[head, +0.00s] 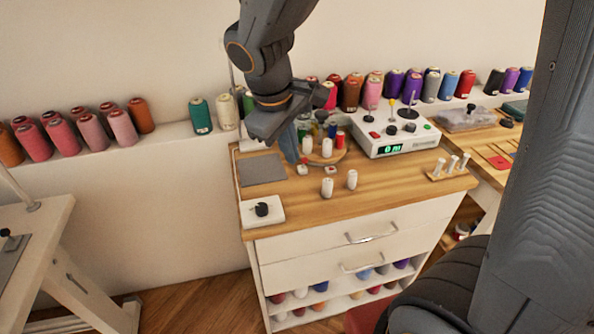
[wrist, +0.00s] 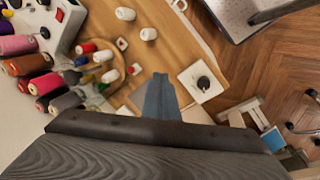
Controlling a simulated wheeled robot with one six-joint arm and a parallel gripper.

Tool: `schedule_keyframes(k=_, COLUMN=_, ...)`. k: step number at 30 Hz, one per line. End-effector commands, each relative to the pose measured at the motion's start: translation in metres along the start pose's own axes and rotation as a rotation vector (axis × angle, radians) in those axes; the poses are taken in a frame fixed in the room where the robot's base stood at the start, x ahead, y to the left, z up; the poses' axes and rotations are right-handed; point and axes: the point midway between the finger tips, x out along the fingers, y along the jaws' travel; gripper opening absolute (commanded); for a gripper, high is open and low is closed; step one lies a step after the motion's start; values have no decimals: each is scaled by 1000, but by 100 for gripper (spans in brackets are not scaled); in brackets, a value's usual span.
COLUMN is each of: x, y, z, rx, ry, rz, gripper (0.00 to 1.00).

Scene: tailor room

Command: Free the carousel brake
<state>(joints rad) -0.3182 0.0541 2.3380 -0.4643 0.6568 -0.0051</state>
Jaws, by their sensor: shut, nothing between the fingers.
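The carousel (head: 340,158) is a round wooden turntable with several thread spools on the cabinet top; in the wrist view it is at the left (wrist: 117,78). Two small white blocks with red tops, one at its front left (head: 303,169) and one at its front right (head: 330,170), sit by its edge. A white plate with a black knob (head: 262,210) lies at the cabinet's front left corner; the wrist view shows it too (wrist: 203,82). No part is labelled as the brake. My gripper (head: 291,155) is shut and empty, pointing down just left of the carousel and above the worktop.
Two white spools (head: 328,187) stand in front of the carousel. A white control box (head: 395,143) with knobs and a green display stands behind right. A grey mat (head: 262,171) lies at left. A peg rack (head: 450,173) is at right. The front middle worktop is mostly clear.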

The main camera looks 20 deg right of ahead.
Motion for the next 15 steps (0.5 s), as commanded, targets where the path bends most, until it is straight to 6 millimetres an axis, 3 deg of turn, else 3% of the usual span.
schedule_keyframes(k=1, x=4, y=-1, z=-12, rx=-45, ry=5, rz=24, gripper=0)
schedule_keyframes(k=4, x=2, y=0, z=-23, rx=-100, ry=9, rz=58, gripper=0)
schedule_keyframes(k=15, x=-1, y=2, z=-26, rx=-117, ry=8, rz=70, gripper=0)
